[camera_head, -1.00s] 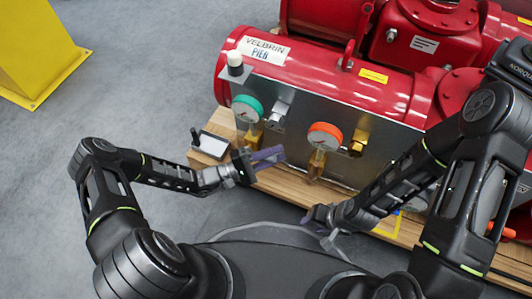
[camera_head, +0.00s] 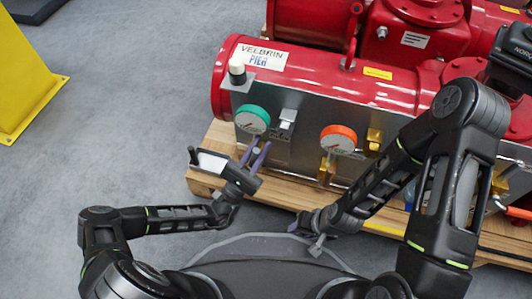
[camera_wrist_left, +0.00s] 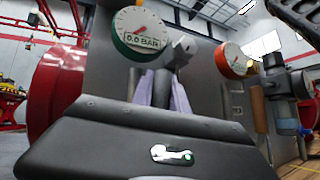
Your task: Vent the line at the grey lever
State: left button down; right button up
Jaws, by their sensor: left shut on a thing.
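The silver-grey valve (camera_head: 287,118) with the grey lever stands on the metal panel, right of the green-ringed gauge (camera_head: 252,119). My left gripper (camera_head: 257,153) is below the gauge, its purple fingers pointing up at the panel. It is shut on the grey lever, mostly hidden between the fingers. In the left wrist view the fingers (camera_wrist_left: 164,90) flank a grey stem under the silver valve head (camera_wrist_left: 182,50). The green gauge there (camera_wrist_left: 140,32) reads 0.0 BAR. My right gripper (camera_head: 298,226) is low, away from the panel; its finger gap cannot be made out.
An orange-ringed gauge (camera_head: 338,139) with brass fittings (camera_head: 374,140) sits right on the panel. A white-topped post (camera_head: 237,66) rises at its left corner. A red tank (camera_head: 330,75) lies behind. A small white-faced box (camera_head: 211,162) stands on the wooden pallet (camera_head: 203,184).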

pick_arm(q)
jog(key=shift+w+a+r+n+t+y+b, duration=0.15)
jog(key=shift+a+n+t+y, duration=0.15)
jog(key=shift+n+t+y, duration=0.35)
jog(key=shift+w+a+f+n+t+y+b, duration=0.1)
jog(key=shift+a+n+t+y+b, duration=0.2)
jog(key=shift+n, duration=0.65)
jog(key=shift+w+a+r+n+t+y+b, duration=0.1)
jog(key=shift+a+n+t+y, duration=0.3)
jog(key=shift+n+y, duration=0.35)
jog(key=c, duration=1.3)
grip_release()
jog(key=shift+s, duration=0.15)
jog(key=v, duration=0.7)
jog(key=shift+s+f, duration=0.15)
jog(key=shift+f, duration=0.2)
